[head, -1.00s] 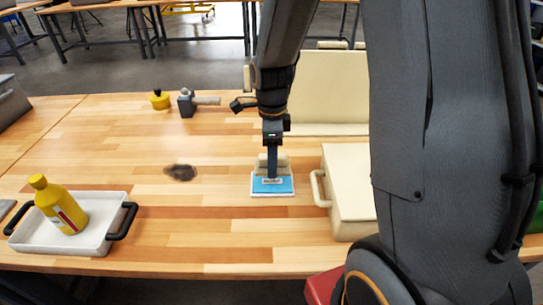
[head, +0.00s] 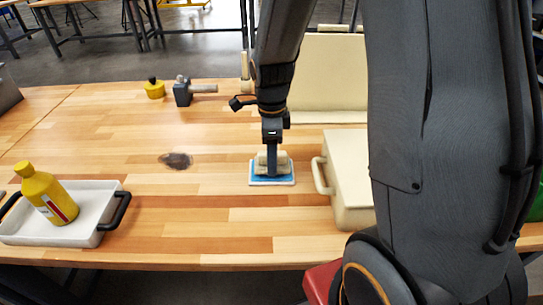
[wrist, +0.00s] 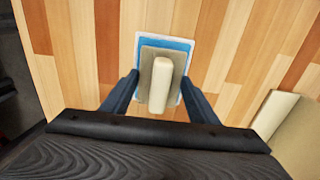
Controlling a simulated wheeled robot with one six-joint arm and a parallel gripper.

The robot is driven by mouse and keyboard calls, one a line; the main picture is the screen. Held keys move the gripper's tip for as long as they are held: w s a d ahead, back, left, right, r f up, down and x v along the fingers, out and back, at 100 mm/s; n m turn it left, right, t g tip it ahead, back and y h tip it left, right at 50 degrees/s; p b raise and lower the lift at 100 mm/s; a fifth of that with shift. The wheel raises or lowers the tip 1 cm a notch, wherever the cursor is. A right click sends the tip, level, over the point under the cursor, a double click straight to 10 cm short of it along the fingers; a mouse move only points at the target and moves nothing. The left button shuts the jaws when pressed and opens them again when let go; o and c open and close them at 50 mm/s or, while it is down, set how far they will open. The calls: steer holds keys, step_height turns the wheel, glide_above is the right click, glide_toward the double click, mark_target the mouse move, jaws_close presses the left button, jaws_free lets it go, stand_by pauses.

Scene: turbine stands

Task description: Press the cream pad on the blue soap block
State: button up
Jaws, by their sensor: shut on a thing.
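The cream pad (head: 262,159) has a raised bar handle (wrist: 161,82) on a flat tan base. My gripper (head: 272,165) is shut on it, with one dark finger on each side in the wrist view. The blue soap block (head: 258,178) lies on a white base on the wooden table. The pad is over the block and covers much of it. In the wrist view, blue (wrist: 168,43) shows along the far edge and the right side. Whether the pad's underside touches the block is hard to tell.
A cream case (head: 348,185) stands close to the right. A dark smudge (head: 176,160) marks the table to the left. A white tray (head: 85,228) holds a yellow bottle (head: 44,192). A hammer (head: 187,92) and a yellow pot (head: 154,88) stand farther back. The table between is clear.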

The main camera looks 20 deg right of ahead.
steer(key=shift+f, duration=0.75)
stand_by(2.2)
steer(key=shift+r+p, duration=2.95)
steer(key=shift+r, duration=0.65)
